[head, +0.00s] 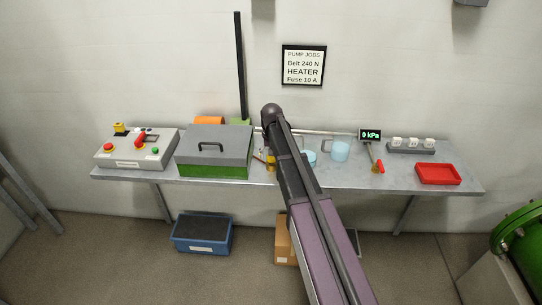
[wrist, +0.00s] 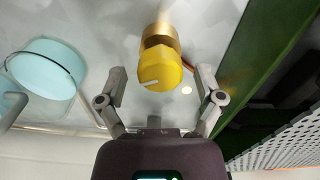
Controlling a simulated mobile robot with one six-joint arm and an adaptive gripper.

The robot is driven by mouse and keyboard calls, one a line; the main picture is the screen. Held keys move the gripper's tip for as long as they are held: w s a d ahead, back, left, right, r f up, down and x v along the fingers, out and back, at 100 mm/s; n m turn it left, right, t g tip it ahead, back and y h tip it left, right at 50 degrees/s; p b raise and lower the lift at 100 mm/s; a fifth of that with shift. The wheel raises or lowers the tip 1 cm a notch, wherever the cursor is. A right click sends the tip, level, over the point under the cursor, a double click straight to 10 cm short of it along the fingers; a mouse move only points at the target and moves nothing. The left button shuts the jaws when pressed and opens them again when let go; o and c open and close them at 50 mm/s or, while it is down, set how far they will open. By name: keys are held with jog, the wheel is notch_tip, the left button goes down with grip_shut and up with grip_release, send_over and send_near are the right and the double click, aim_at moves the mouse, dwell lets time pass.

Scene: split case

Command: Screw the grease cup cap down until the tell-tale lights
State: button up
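The grease cup's yellow faceted cap (wrist: 160,70) with a white pointer mark sits on a brass body (wrist: 159,38) in the wrist view. In the head view the yellow cap (head: 270,163) shows partly behind my arm. My gripper (wrist: 161,76) is open, with one finger on each side of the cap and visible gaps between. A small pale round spot (wrist: 187,90) lies beside the cap; I cannot tell if it is the tell-tale or if it is lit. The gripper is hidden by my arm in the head view.
A green case with grey lid (head: 213,150) stands left of the cup; its green wall (wrist: 262,50) is close to my gripper's right finger. Light-blue vessels (head: 340,150) stand to the right. A control box (head: 137,150), gauge (head: 370,135) and red tray (head: 438,174) are farther along the bench.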

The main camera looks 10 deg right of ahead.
jog(key=shift+n, duration=0.5)
jog(key=n, duration=0.7)
jog(key=shift+n, duration=0.4)
jog(key=shift+r+p, duration=0.35)
jog(key=shift+r, duration=0.05)
notch_tip(320, 180, up, 13)
jog(key=p, duration=1.3)
jog(key=s+f+m+b, duration=0.7)
jog(key=s+f+b, duration=1.8)
jog(key=s, duration=0.1)
jog(key=shift+f+b, duration=0.35)
jog(key=shift+f, duration=0.05)
jog(key=shift+s+a+r, duration=0.1)
jog(key=shift+r, duration=0.05)
dwell(0.6)
